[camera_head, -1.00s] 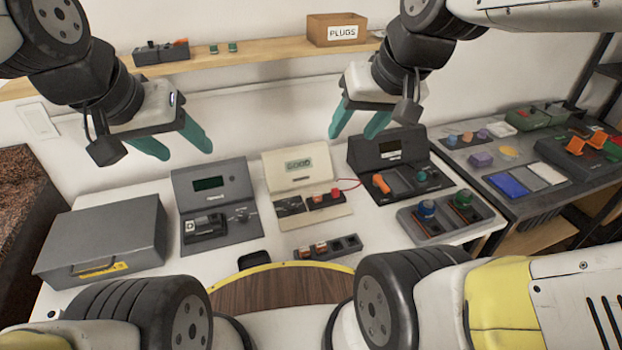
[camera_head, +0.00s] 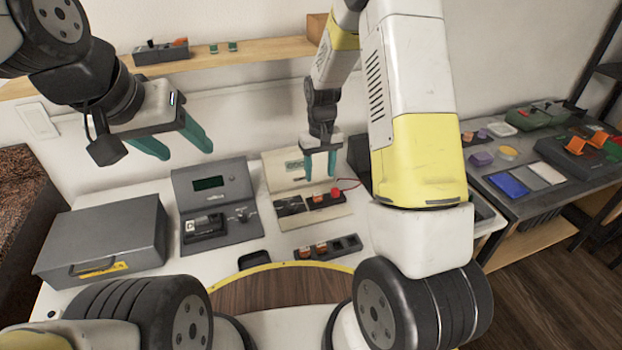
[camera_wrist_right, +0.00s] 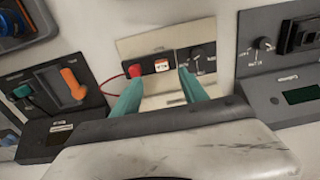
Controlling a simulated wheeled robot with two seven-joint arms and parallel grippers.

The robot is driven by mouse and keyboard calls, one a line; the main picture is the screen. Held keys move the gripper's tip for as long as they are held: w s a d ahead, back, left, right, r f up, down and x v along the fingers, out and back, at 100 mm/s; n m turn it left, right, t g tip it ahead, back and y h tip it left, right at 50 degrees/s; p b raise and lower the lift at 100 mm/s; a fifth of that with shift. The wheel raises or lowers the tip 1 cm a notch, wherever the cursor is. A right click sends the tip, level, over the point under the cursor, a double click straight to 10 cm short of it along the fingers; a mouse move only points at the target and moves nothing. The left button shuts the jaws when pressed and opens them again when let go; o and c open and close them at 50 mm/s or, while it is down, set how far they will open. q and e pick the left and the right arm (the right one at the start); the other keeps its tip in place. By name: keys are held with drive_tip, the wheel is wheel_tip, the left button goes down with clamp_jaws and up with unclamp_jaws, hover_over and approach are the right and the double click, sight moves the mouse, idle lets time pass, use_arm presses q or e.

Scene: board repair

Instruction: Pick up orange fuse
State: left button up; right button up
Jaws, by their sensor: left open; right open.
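A small orange-and-white fuse (camera_head: 318,199) sits in the black block of the cream tester (camera_head: 342,212). A red piece (camera_head: 336,192) is beside it. In the right wrist view the fuse (camera_wrist_right: 162,65) lies just beyond and between my fingertips. My right gripper (camera_head: 320,170) is open and empty above the tester, pointing down; its teal fingers also show in the right wrist view (camera_wrist_right: 160,84). Two more orange fuses (camera_head: 304,252) stand in a dark tray (camera_head: 348,242) in front. My left gripper (camera_head: 186,150) is open and empty above the left grey device.
A grey device with a green display (camera_head: 212,183) and a closed grey case (camera_head: 105,235) stand to the left. A device with an orange lever (camera_wrist_right: 73,83) flanks the tester; my right arm hides much of it in the head view. A red wire (camera_wrist_right: 112,78) curves beside the tester.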

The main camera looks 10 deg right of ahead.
sight(317, 194)
drive_tip(key=f, duration=0.8)
drive_tip(key=shift+w+a+f, duration=0.2)
drive_tip(key=shift+w+f, duration=0.05)
drive_tip(key=shift+f, duration=0.15)
clamp_jaws()
